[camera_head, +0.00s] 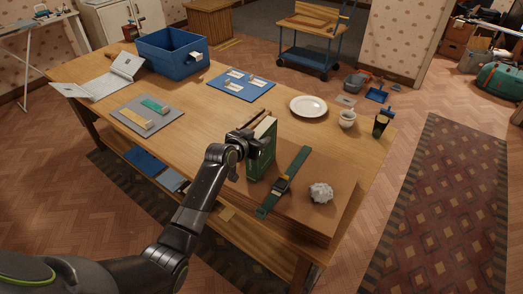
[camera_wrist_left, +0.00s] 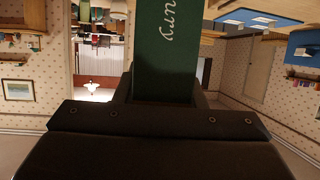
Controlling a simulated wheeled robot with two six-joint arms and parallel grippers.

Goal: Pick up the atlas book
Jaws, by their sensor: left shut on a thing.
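A green book (camera_head: 267,160) with pale page edges stands upright near the front edge of the table, in the head view. My left gripper (camera_head: 249,142) is shut on it from the left side. In the left wrist view the green book (camera_wrist_left: 166,50) rises between my fingers, with part of some white lettering on its cover. I cannot read a whole title, so I cannot tell if it is the atlas. Whether its lower edge touches the surface is unclear. My right gripper is not in view.
The wooden table (camera_head: 205,120) also bears a green strap (camera_head: 290,176), a pale spiky object (camera_head: 320,193), a white plate (camera_head: 308,106), a cup (camera_head: 347,118), a blue mat (camera_head: 242,84), a blue crate (camera_head: 172,52) and a grey mat (camera_head: 135,125). The table's middle is mostly clear.

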